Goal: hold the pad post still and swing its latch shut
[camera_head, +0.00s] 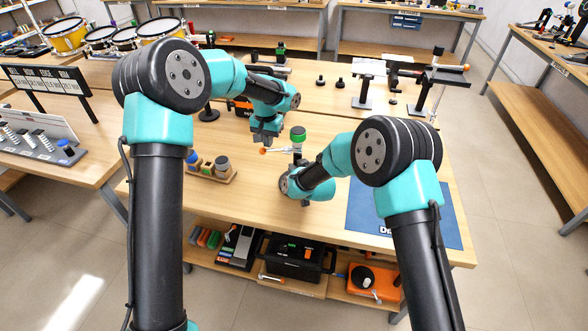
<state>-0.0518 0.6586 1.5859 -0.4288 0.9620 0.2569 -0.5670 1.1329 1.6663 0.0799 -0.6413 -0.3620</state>
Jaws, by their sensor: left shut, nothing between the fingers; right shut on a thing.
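The pad post (298,138) stands upright near the middle of the table, with a green band near its top. Its latch (278,150) appears as a thin light arm reaching left from the post to an orange tip. My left gripper (265,142) is shut and empty, pointing down just above the orange tip; I cannot tell whether it touches. My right gripper (296,180) is low at the post, shut on it. Its fingers and the post's lower part are mostly hidden by my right wrist.
A wooden tray (225,179) with small items lies to the left. A blue mat (355,222) lies at the right front, partly behind my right arm. Black stands (365,92) are at the back right. Bare tabletop lies in front of the tray.

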